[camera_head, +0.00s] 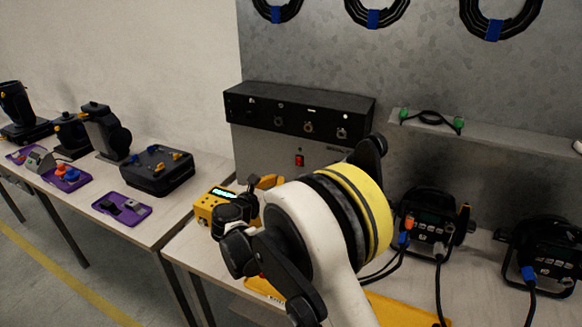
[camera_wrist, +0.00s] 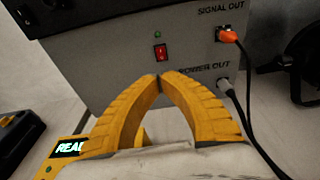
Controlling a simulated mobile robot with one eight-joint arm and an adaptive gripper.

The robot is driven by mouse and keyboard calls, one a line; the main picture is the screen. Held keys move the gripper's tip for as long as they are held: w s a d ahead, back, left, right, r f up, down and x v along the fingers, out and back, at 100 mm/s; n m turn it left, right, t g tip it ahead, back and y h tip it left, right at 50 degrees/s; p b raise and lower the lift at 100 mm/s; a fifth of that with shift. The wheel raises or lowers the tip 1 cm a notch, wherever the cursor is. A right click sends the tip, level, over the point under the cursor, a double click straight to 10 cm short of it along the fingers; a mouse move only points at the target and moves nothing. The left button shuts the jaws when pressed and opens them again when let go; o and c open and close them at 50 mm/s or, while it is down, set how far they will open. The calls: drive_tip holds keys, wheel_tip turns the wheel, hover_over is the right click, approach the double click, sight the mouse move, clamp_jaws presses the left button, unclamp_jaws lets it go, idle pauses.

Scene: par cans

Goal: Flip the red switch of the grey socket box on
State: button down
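The grey socket box (camera_head: 262,150) stands against the back wall, under a black panel. Its red switch (camera_head: 299,160) is on the front face and shows clearly in the wrist view (camera_wrist: 161,52), with a small green light (camera_wrist: 157,34) above it. I cannot tell which way the rocker is set. My gripper (camera_wrist: 159,77) has its yellow fingers together at the tips, with nothing seen between them. The tips appear just below the switch in the wrist view; the remaining distance is unclear. In the head view, my arm partly hides the gripper and the box's lower right.
A yellow device with a lit display (camera_head: 210,203) stands left of my gripper. An orange plug (camera_wrist: 228,36) and a grey plug (camera_wrist: 223,84) with cables are in the box's right side. Black lamps (camera_head: 432,222) stand right. The black panel (camera_head: 300,108) overhangs the switch.

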sight(298, 160)
drive_tip(key=b+x, duration=0.1)
drive_tip(key=x, duration=0.3)
drive_tip(key=b+x, duration=0.1)
drive_tip(key=x, duration=0.3)
drive_tip(key=b+x, duration=0.2)
drive_tip(key=x, duration=0.2)
drive_tip(key=shift+w+d+r, duration=0.15)
drive_tip(key=shift+w+r, duration=0.1)
drive_tip(key=shift+w, duration=0.2)
drive_tip(key=shift+w+d+r, duration=0.15)
drive_tip(key=shift+w+r, duration=0.05)
drive_tip(key=shift+w, duration=0.25)
